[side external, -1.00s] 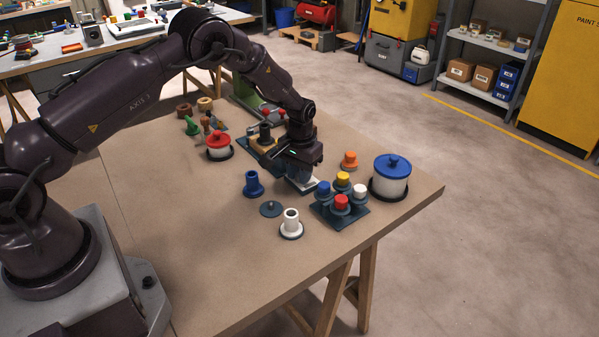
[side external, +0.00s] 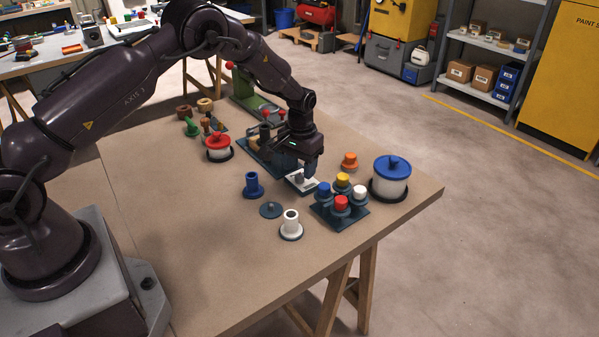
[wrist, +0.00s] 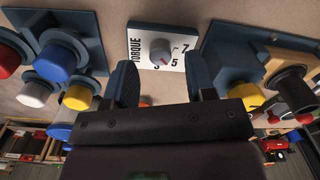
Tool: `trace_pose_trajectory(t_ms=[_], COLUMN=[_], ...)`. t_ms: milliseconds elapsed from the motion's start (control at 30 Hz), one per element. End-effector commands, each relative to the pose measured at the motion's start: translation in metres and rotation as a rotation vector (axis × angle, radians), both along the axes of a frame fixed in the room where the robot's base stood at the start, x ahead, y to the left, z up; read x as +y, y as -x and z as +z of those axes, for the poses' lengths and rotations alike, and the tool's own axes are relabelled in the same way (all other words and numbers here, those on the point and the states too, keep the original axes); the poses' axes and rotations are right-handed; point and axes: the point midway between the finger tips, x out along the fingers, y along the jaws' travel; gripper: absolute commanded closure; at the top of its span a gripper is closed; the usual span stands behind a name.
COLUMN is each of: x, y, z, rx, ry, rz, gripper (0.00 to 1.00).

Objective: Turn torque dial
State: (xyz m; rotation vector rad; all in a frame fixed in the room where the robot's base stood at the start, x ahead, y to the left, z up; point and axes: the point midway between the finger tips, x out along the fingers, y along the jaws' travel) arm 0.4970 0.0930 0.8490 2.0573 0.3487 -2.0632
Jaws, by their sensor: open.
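The torque dial is a grey knob (wrist: 160,52) on a white plate (wrist: 143,38) marked TORQUE, with the numbers 7 and 5 readable and a red mark on the knob. In the side view the white plate (side external: 296,184) lies on the bench below my gripper. My gripper (wrist: 158,78) is open and empty in the wrist view. Its two dark fingers stand apart, one on each side of the dial in the picture, with the knob beyond the fingertips. In the side view my gripper (side external: 308,172) is above the plate; contact with the knob cannot be told.
A dark rack (side external: 352,213) with blue, red, yellow and white caps stands close to the right. A blue-lidded white pot (side external: 390,180), an orange knob (side external: 349,160) and a red-lidded pot (side external: 218,148) are around it. The bench's front left is clear.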

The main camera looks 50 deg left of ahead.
Motion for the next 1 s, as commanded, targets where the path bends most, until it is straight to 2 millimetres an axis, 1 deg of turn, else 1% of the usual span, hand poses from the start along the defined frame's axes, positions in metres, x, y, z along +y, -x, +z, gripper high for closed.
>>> trace_pose_trajectory(t_ms=[33, 200, 300, 433, 500, 633, 933, 1000], x=[0.0, -0.001, -0.001, -0.002, -0.002, -0.002, -0.002, -0.002], y=[-0.001, -0.001, -0.001, -0.001, -0.001, -0.001, -0.001, 0.003], z=[0.013, 0.052, 0.072, 0.092, 0.098, 0.104, 0.105, 0.101], rx=[-0.004, -0.004, -0.004, -0.003, -0.001, -0.001, -0.001, 0.01], ry=[0.0, 0.0, -0.001, -0.001, 0.0, 0.0, -0.001, -0.003], rz=[0.0, -0.001, -0.001, -0.001, -0.001, 0.0, -0.002, -0.009], gripper=[0.49, 0.49, 0.49, 0.49, 0.49, 0.49, 0.49, 0.49])
